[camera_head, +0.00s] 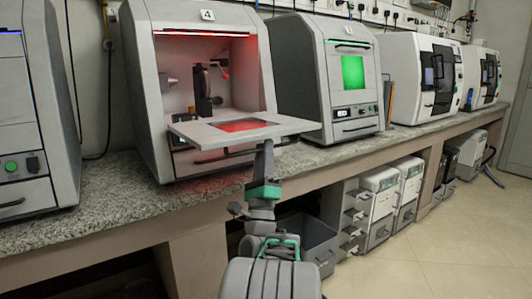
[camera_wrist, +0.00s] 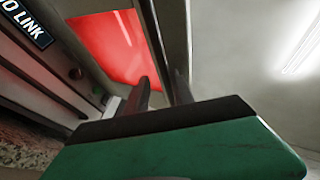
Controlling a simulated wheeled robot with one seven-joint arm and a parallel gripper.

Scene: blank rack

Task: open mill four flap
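Mill four (camera_head: 152,60) is the grey machine with a "4" label, and its chamber is lit red. Its flap (camera_head: 190,130) is folded down and sticks out roughly level from the front, with a red-tinted window (camera_head: 243,125). The red window also shows in the wrist view (camera_wrist: 112,45). My gripper (camera_head: 265,150) is under the flap's front edge, towards its right side. In the wrist view, the two dark fingers of my gripper (camera_wrist: 162,92) stand apart near the flap's edge. Whether they touch it is hard to tell.
A closed mill with a green-lit window (camera_head: 353,73) stands to the right, and another grey machine (camera_head: 35,110) to the left. The granite worktop (camera_head: 110,205) runs below them. Grey drawers (camera_head: 355,215) stand under the bench. The floor (camera_head: 440,240) at right is clear.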

